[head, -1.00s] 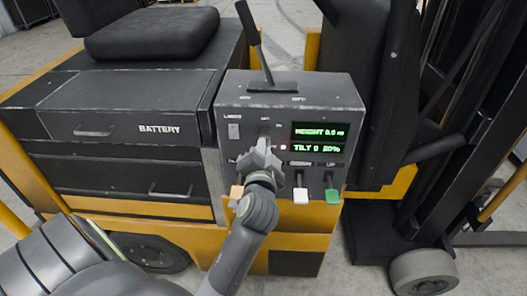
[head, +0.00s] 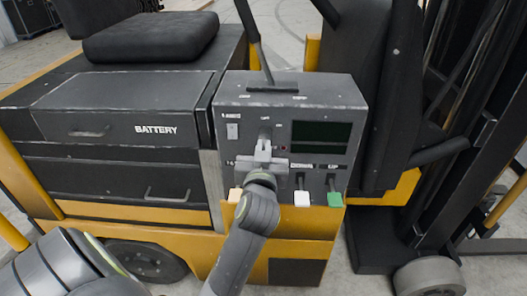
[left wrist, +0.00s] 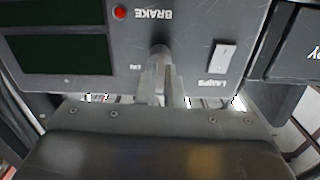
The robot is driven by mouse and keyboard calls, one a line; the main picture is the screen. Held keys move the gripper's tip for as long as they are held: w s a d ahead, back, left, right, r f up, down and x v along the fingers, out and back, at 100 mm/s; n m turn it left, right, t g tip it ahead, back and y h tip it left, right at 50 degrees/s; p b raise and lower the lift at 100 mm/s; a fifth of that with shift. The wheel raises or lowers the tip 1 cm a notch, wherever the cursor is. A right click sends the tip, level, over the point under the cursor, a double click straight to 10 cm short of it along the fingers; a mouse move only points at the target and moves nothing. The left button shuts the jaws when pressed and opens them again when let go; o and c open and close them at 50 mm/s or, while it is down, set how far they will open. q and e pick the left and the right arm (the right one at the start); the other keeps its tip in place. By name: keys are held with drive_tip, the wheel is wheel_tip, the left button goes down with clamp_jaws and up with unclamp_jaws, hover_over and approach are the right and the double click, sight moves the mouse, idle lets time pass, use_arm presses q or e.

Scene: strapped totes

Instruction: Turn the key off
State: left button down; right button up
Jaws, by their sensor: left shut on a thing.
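The key (head: 265,132) is in the front of the dark grey control panel (head: 340,95), left of the display. It also shows in the left wrist view (left wrist: 160,52), where the fingers reach up to it. My left gripper (head: 263,148) is shut on the key, with its fingers pointing straight up in the head view. The fingers also show in the left wrist view (left wrist: 164,85). The display screens (head: 321,136) are dark. The gripper hides part of the key. My right gripper is not in view.
A lamps switch (head: 232,131) is left of the key. Below are levers with orange (head: 235,195), white (head: 302,199) and green (head: 334,199) ends. A tall lever (head: 254,40) stands on top of the panel. A red brake light (left wrist: 119,12) is beside the key.

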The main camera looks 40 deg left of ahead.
use_arm(q)
drive_tip(key=shift+n, duration=0.4)
drive_tip(key=c, duration=1.6)
unclamp_jaws()
drive_tip(key=shift+o, duration=0.2)
